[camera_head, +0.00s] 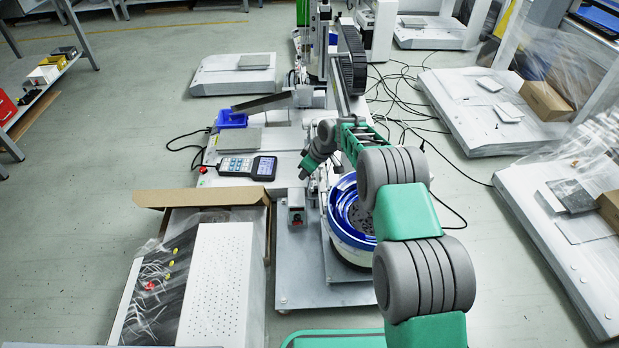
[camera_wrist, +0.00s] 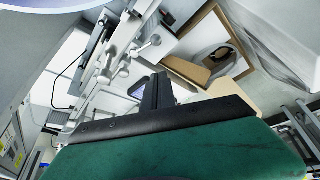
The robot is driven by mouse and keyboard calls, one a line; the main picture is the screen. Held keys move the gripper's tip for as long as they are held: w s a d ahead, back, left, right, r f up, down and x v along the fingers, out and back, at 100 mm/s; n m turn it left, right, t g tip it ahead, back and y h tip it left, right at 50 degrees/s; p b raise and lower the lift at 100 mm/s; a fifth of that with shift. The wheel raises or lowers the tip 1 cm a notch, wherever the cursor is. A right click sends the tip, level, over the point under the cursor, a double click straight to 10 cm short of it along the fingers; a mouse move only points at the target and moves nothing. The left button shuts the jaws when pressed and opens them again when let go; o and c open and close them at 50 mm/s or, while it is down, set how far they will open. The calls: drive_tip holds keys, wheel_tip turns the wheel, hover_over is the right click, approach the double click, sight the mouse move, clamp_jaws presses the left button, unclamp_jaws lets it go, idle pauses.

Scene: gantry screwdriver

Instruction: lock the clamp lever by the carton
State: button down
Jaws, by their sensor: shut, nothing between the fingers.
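I cannot make out a clamp lever with certainty. In the head view a small grey block with a red spot (camera_head: 297,206) stands on the machine base beside the open brown carton (camera_head: 203,197); whether it carries the lever is too small to tell. My gripper (camera_head: 304,174) is above the machine base, right of the handheld controller (camera_head: 248,167), apart from the block. In the wrist view the dark fingers (camera_wrist: 155,92) are shut and empty. Pale knobbed rods (camera_wrist: 148,47) show beyond them, and a brown carton (camera_wrist: 192,68) lies to their right.
A white perforated box (camera_head: 222,275) sits in the carton at lower left. A blue-rimmed round bowl (camera_head: 345,222) stands just right of my gripper. The gantry column (camera_head: 318,45) rises behind. Loose cables (camera_head: 405,95) lie on the floor to the right.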

wheel_tip(320, 180, up, 2)
drive_tip(key=r+p, duration=0.1)
wheel_tip(320, 180, up, 7)
drive_tip(key=p, duration=0.3)
hover_over(313, 187)
drive_tip(key=s+d+r+m+h+p, duration=0.15)
drive_tip(key=s+r+p, duration=0.45)
drive_tip(key=r, duration=0.6)
drive_tip(key=s+d+r+m+p, duration=0.2)
drive_tip(key=s+d+r+p, duration=0.15)
drive_tip(key=r+p, duration=0.55)
drive_tip(key=s+d+r+m+h+p, duration=0.15)
drive_tip(key=s+r+p, duration=0.35)
drive_tip(key=r, duration=0.9)
drive_tip(key=s+d+r+m+p, duration=0.3)
drive_tip(key=s+r+p, duration=0.4)
drive_tip(key=s, duration=0.3)
drive_tip(key=s+d+r+m+h+p, duration=0.1)
drive_tip(key=s+d+r+m+p, duration=0.2)
drive_tip(key=s+r+p, duration=0.3)
drive_tip(key=s+r, duration=0.1)
drive_tip(key=s, duration=0.4)
drive_tip(key=shift+s+d+r+t+p, duration=0.25)
drive_tip(key=shift+s+d+t+p, duration=0.05)
drive_tip(key=shift+p, duration=0.05)
